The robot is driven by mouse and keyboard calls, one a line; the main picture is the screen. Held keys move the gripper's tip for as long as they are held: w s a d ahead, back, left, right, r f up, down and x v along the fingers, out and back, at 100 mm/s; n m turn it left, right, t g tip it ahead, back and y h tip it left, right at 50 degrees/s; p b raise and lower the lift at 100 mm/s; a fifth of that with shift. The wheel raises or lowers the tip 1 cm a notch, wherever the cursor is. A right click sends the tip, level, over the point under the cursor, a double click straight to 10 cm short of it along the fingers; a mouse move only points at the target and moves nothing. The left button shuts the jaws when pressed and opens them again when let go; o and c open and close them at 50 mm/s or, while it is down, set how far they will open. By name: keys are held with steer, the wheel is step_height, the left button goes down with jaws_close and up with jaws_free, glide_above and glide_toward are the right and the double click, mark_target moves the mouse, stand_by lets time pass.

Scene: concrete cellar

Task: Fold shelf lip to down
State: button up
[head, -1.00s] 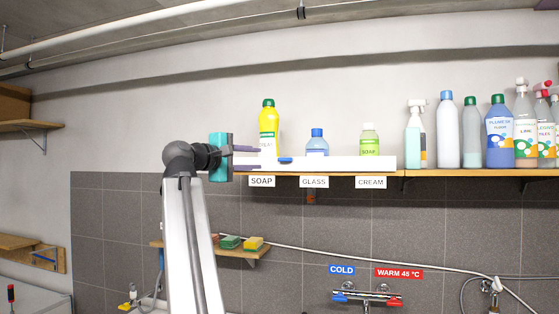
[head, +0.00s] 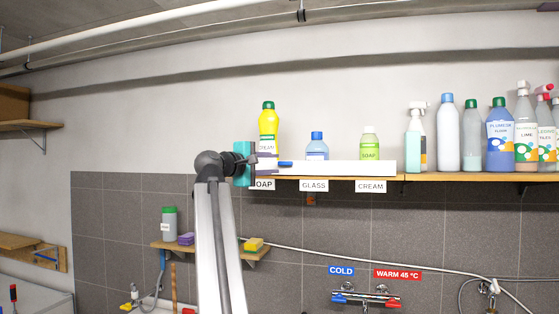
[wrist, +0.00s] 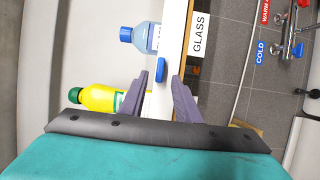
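The shelf lip (head: 345,168) is a long white board standing up along the front of the wooden shelf, with a blue tab (head: 285,164) near its left end. In the wrist view the lip (wrist: 174,38) runs away from the camera, its blue tab (wrist: 161,68) just ahead of the fingertips. My gripper (head: 270,162) is at the lip's left end, in front of the yellow bottle. In the wrist view my gripper (wrist: 159,78) is open, one finger on each side of the lip's line. I cannot tell whether either finger touches it.
Behind the lip stand a yellow bottle (head: 268,122), a blue bottle (head: 317,145) and a green soap bottle (head: 369,145). Several more bottles stand to the right. Label cards hang below, with a tap (head: 367,295) lower down. A small shelf (head: 257,256) holds sponges.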

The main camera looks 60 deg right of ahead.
mark_target(283, 164)
steer(key=shift+s+d+p, duration=0.2)
steer(key=shift+d+p, duration=0.7)
steer(key=shift+d, duration=1.65)
